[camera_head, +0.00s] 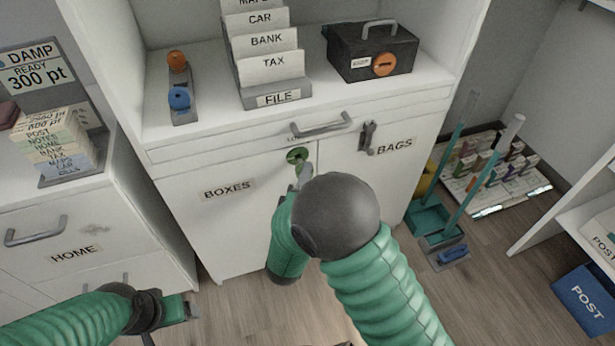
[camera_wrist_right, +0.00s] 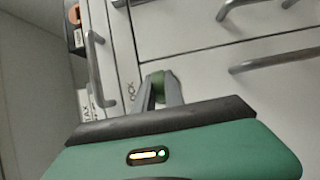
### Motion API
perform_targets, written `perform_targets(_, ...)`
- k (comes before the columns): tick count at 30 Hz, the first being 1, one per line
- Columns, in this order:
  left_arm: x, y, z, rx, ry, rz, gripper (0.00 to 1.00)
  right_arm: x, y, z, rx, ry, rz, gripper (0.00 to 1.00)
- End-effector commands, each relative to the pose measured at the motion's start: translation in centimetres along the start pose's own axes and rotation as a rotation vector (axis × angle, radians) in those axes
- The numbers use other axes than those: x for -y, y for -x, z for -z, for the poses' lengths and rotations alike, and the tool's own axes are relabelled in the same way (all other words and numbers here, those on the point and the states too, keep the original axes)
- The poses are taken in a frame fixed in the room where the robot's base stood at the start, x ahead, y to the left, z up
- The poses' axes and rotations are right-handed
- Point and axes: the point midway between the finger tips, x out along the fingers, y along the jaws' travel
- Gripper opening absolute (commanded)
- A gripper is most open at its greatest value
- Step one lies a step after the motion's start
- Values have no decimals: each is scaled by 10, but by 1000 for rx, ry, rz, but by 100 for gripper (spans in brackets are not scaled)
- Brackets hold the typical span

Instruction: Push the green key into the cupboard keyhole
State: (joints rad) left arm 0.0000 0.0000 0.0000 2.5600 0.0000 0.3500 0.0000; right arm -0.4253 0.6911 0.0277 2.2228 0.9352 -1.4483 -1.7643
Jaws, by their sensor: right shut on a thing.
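The green key (camera_head: 297,155) shows as a round green head against the upper edge of the white cupboard doors (camera_head: 240,215), just under a partly covered label. In the right wrist view the green key (camera_wrist_right: 159,78) sits between my fingertips. My right gripper (camera_head: 304,170) is shut on it, close to the cupboard front; its fingers also show in the right wrist view (camera_wrist_right: 159,92). The keyhole is hidden, and I cannot tell how far the key is in. My left gripper (camera_head: 190,308) is low at the left, away from the cupboard, its fingers too unclear to judge.
A drawer handle (camera_head: 322,125) sticks out just above the key, and a grey door latch (camera_head: 368,137) is to its right. A file rack (camera_head: 277,90) and black toolbox (camera_head: 372,55) stand on the shelf. Cleaning tools (camera_head: 436,215) stand on the floor at the right.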

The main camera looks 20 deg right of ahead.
Motion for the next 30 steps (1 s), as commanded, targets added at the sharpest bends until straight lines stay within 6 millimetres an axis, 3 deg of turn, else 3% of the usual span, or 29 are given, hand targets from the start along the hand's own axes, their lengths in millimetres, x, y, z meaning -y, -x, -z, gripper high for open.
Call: perform_targets(30, 0, 9, 2, 0, 0, 0, 78, -2, 0, 0, 0, -1, -1, 0)
